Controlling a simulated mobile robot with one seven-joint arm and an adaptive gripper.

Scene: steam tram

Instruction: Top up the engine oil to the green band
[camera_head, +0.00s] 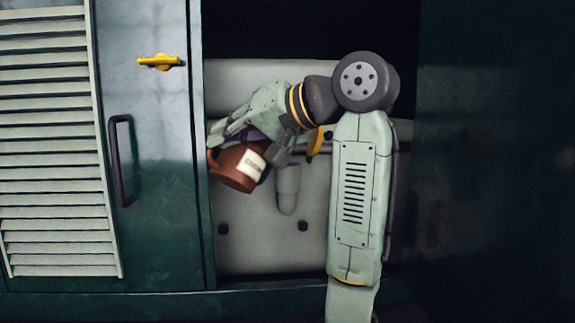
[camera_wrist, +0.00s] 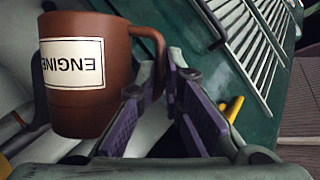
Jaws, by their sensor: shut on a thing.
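A brown jug (camera_head: 230,170) with a white label hangs tilted in front of the open engine compartment in the head view. In the wrist view the jug (camera_wrist: 116,100) shows large at the left, and its label reads "ENGINE" upside down. My gripper (camera_wrist: 166,88) is shut on the jug's handle, with its purple-padded fingers around it. In the head view my gripper (camera_head: 258,136) is partly hidden by my wrist and the jug. A grey rounded spout-like part (camera_head: 288,188) sticks out inside the compartment, right of the jug. I see no green band, and the jug's contents are hidden.
The pale engine casing (camera_head: 262,248) fills the lower opening, with black knobs (camera_head: 302,225) on it. A yellow part (camera_head: 315,142) shows beside my wrist. At the left stands a dark green door (camera_head: 155,215) with a black handle, a yellow latch (camera_head: 160,62) and louvres (camera_head: 50,150).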

